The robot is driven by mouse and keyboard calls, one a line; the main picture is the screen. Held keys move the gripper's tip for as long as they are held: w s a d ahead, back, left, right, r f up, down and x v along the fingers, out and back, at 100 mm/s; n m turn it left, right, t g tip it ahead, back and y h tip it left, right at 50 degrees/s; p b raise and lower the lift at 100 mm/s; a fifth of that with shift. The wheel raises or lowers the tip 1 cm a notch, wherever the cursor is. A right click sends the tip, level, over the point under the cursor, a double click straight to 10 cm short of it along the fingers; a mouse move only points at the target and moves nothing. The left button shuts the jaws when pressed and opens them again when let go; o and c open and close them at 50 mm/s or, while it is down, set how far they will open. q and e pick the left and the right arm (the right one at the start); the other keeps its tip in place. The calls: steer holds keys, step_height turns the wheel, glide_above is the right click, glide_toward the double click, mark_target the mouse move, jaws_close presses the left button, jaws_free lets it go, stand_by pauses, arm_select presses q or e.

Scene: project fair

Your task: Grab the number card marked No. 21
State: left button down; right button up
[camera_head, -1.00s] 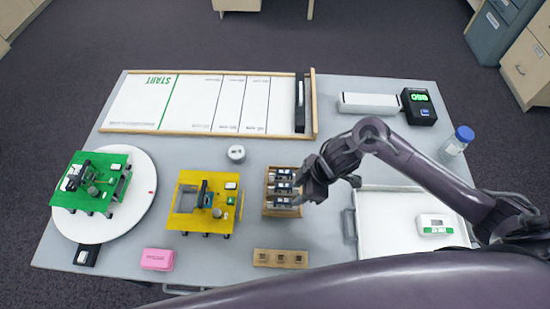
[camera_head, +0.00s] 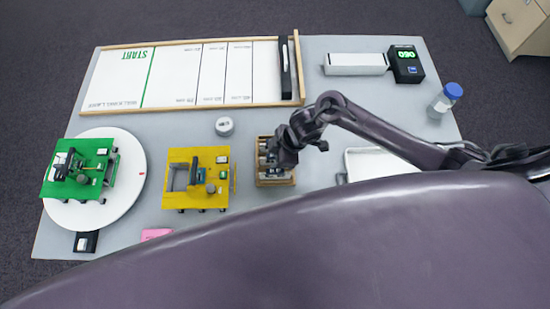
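No card with a readable No. 21 shows in the head view. A small wooden tray (camera_head: 275,182) stands near the middle of the table and holds several small dark pieces with pale tops, too small to read. My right gripper (camera_head: 277,163) reaches in from the right and is down at this tray, covering part of it and its contents. Its fingers point down and are mostly hidden, so I cannot tell whether they are open or hold anything. My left gripper is not in view.
A yellow platform model (camera_head: 180,199) stands left of the tray, and a green one (camera_head: 95,187) on a white turntable (camera_head: 128,205). A START board (camera_head: 172,78), black display box (camera_head: 406,66) and blue-capped bottle (camera_head: 441,104) lie farther back. My large purple arm link hides the table's front.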

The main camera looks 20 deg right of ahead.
jaws_close()
steer(key=shift+r, duration=0.1)
